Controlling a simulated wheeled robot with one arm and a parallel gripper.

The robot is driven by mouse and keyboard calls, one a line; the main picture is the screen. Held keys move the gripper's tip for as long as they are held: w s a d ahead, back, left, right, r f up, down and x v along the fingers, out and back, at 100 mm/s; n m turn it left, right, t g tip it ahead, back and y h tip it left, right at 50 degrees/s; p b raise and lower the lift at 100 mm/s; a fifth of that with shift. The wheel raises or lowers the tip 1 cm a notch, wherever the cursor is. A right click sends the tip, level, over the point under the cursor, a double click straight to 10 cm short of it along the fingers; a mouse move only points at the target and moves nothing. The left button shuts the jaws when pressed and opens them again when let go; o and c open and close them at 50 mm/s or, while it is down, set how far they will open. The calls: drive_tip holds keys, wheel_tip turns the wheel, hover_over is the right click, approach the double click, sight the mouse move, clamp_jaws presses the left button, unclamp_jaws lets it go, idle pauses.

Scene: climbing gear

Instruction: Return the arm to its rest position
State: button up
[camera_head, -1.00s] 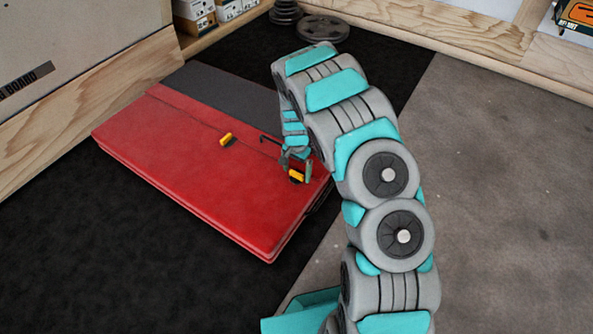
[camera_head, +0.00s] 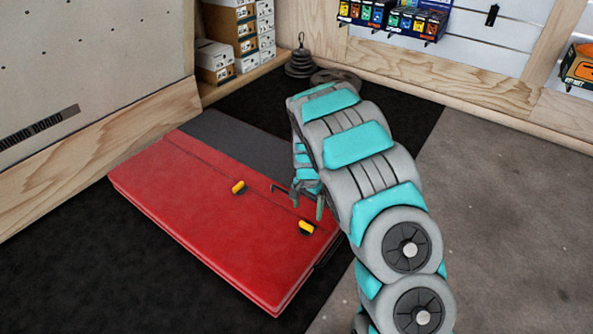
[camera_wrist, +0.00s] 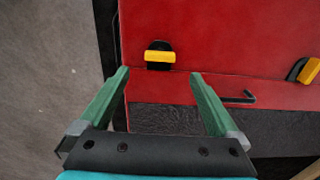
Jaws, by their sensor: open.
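My gripper (camera_wrist: 160,82) is open and empty in the wrist view, its two green fingers spread above the red pad. In the head view my gripper (camera_head: 309,205) hangs from my teal and grey arm, over the right side of the red crash pad (camera_head: 215,215). A yellow and black piece (camera_wrist: 159,57) lies on the pad just beyond the fingertips in the wrist view, apart from them; in the head view it (camera_head: 306,227) is near the pad's right edge.
A second yellow and black piece (camera_head: 239,187) and a dark hooked rod (camera_head: 281,189) lie on the pad. Stacked weight plates (camera_head: 301,64) and boxes (camera_head: 240,35) stand at the back. A wooden ledge (camera_head: 440,65) runs along the wall. Grey floor (camera_head: 500,220) at right is clear.

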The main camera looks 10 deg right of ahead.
drive_tip(key=s+d+r+n+p, duration=0.1)
drive_tip(key=s+r+n+p, duration=0.1)
drive_tip(key=s+r, duration=0.75)
drive_tip(key=s+d+r+n+p, duration=0.1)
drive_tip(key=s+r+p, duration=0.35)
drive_tip(key=r, duration=0.85)
drive_tip(key=s+r+n+p, duration=0.1)
drive_tip(key=s+r, duration=0.3)
drive_tip(key=s, duration=0.5)
drive_tip(key=s+a+r+n+g+p, duration=0.1)
drive_tip(key=s+r+n, duration=0.2)
drive_tip(key=s, duration=0.6)
drive_tip(key=s+r+n, duration=0.2)
drive_tip(key=s+r, duration=0.3)
drive_tip(key=s, duration=0.5)
drive_tip(key=shift+a+r+g+p, duration=0.3)
drive_tip(key=shift+g+p, duration=0.1)
